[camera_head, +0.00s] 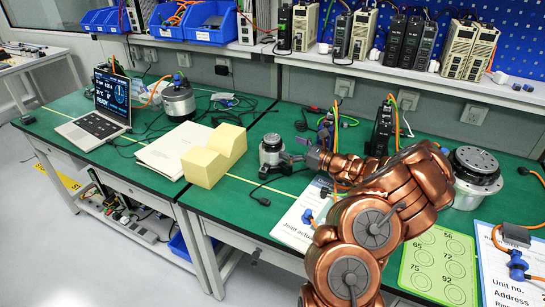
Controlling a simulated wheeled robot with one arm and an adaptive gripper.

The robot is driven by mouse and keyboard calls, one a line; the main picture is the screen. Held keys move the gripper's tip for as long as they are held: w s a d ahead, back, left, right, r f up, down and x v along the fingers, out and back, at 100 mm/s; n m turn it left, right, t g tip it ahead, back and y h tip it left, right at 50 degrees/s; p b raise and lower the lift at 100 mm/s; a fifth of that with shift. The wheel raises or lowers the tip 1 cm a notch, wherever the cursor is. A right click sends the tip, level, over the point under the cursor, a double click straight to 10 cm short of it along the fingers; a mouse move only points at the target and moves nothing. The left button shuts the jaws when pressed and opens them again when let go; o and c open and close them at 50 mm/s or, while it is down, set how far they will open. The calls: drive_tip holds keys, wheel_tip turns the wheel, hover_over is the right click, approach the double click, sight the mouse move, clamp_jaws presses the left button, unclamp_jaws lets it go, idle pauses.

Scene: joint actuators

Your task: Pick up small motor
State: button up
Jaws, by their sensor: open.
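A small silver motor (270,150) stands upright on the green bench, right of the yellow foam block. My gripper (285,158) is low over the bench at the motor's right side, with its fingers pointing left toward it. The gripper is open. The fingers are small and dark in this view, and I cannot tell whether they touch the motor or reach around it.
A yellow block (213,157) and white papers (174,147) lie to the left, beyond them a laptop (102,107) and another motor (178,99). A large motor (474,176) and a green sheet (438,262) are at right. Black cables lie near the small motor.

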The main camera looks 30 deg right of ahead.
sight(279, 142)
drive_tip(key=shift+a+p+x, duration=0.2)
drive_tip(key=shift+p+x, duration=0.25)
drive_tip(key=shift+x, duration=2.85)
drive_tip(key=shift+s, duration=0.1)
drive_tip(key=c, duration=1.8)
drive_tip(key=shift+r, duration=0.1)
drive_tip(key=shift+c, duration=0.2)
drive_tip(key=shift+r, duration=0.15)
